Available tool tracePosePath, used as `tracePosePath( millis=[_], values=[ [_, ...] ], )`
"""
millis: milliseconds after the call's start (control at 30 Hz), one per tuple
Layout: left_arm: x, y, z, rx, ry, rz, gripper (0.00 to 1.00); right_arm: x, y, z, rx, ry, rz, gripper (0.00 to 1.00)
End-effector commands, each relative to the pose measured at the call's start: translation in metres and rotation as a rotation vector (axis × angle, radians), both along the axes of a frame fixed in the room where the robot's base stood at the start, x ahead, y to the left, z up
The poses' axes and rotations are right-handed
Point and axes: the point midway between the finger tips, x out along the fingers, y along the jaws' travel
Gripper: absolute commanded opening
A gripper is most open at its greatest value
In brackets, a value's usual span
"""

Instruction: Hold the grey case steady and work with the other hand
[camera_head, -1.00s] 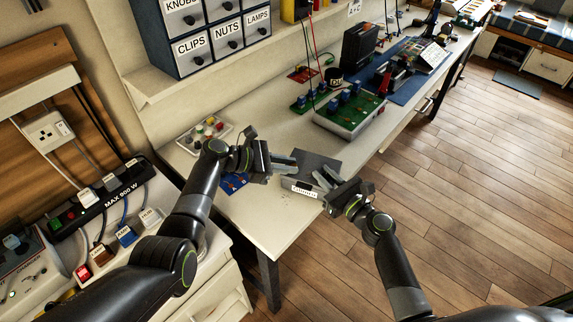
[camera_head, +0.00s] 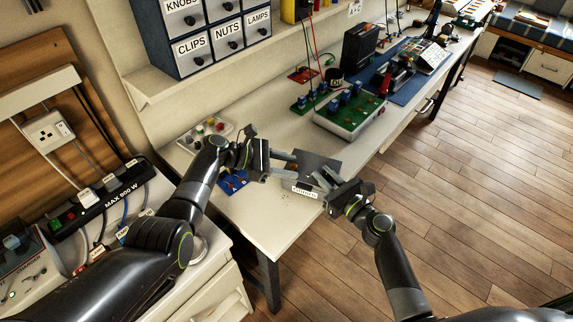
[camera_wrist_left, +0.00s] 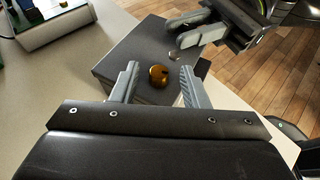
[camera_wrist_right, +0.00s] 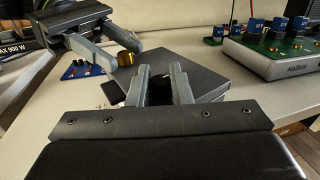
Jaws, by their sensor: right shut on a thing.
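The grey case (camera_head: 318,160) sits on the near end of the bench, with a white label (camera_head: 305,190) on its front. My left gripper (camera_head: 295,163) is open over the left part of the case. In the left wrist view a round brass knob (camera_wrist_left: 158,76) shows between its spread fingertips, with space on both sides. The knob (camera_wrist_right: 125,59) shows close to the left fingertips in the right wrist view.
A green circuit board unit (camera_head: 350,115) stands farther along the bench. A tray of coloured knobs (camera_head: 205,132) and a blue card (camera_head: 233,183) lie to the left. Labelled drawers (camera_head: 215,35) are above. A power strip (camera_head: 100,195) lies at left.

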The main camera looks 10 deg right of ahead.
Motion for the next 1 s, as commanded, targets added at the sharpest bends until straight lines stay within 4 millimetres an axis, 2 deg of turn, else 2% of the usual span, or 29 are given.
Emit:
tracePosePath(
  millis=[200, 367, 467, 800, 1000],
  values=[
    [0.001, 0.002, 0.002, -0.001, -0.001, 0.0, 0.41, 0.0, 0.0, 0.0, -0.001, 0.001, 0.0, 0.0],
    [0.003, 0.015, 0.007, -0.002, -0.004, 0.004, 0.41, 0.0, 0.0, 0.0, -0.001, 0.001, 0.0, 0.0],
    [0.004, 0.029, 0.012, -0.001, -0.004, 0.004, 0.41, 0.0, 0.0, -0.001, -0.002, 0.001, 0.0, 0.0],
    [0.009, 0.093, 0.038, 0.001, -0.001, 0.003, 0.41, 0.0, 0.0, -0.001, -0.002, 0.001, 0.0, 0.0],
    [0.01, 0.109, 0.045, 0.0, 0.0, 0.001, 0.41, 0.0, 0.0, -0.001, -0.003, 0.001, 0.0, 0.0]
  ],
)
